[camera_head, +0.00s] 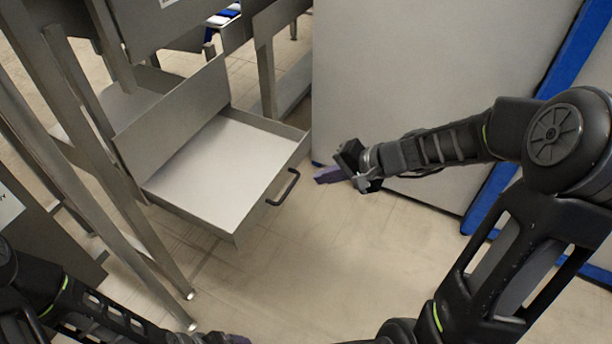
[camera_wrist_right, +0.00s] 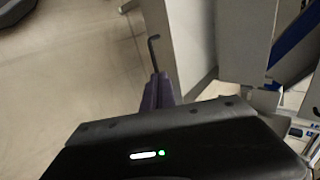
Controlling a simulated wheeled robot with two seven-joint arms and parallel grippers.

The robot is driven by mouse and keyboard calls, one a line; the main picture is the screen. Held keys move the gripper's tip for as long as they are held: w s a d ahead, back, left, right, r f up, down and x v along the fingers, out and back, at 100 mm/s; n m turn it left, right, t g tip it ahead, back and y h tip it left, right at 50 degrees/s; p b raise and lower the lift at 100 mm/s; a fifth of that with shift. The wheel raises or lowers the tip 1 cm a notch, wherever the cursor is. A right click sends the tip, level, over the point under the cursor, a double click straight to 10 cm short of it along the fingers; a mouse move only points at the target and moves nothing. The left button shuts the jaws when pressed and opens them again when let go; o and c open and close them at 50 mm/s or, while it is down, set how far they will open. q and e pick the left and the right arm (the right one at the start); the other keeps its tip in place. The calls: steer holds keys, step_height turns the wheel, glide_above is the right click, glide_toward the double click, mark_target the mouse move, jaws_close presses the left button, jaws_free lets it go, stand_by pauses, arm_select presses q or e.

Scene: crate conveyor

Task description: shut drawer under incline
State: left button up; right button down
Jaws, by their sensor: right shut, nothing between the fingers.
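The drawer (camera_head: 238,232) is a grey metal box with a pale inner floor, pulled out under the incline's metal frame (camera_head: 70,80). Its dark bar handle (camera_head: 284,188) is on the front panel. My right gripper (camera_head: 322,175) is shut and empty, a little right of the drawer front and apart from the handle in the head view. In the right wrist view, its purple fingers (camera_wrist_right: 160,90) are together, and the handle (camera_wrist_right: 153,52) and drawer front (camera_wrist_right: 180,45) show beyond them. My left gripper (camera_head: 225,339) is cut off at the bottom edge; its fingers are not clear.
A large pale panel with blue edging (camera_head: 420,70) stands behind my right arm. Metal legs (camera_head: 165,255) of the frame stand left of the drawer. The tiled floor (camera_head: 310,260) in front of the drawer is clear.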

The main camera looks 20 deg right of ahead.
mark_target(275, 181)
steer(key=x, duration=0.4)
steer(key=r+b+x, duration=0.1)
steer(key=x, duration=0.2)
steer(key=w+a+x, duration=0.1)
steer(key=x, duration=0.3)
steer(key=shift+w+a, duration=0.2)
arm_select(q)
steer(key=shift+f, duration=0.7)
arm_select(e)
steer(key=shift+w+a, duration=0.25)
steer(key=shift+w, duration=0.1)
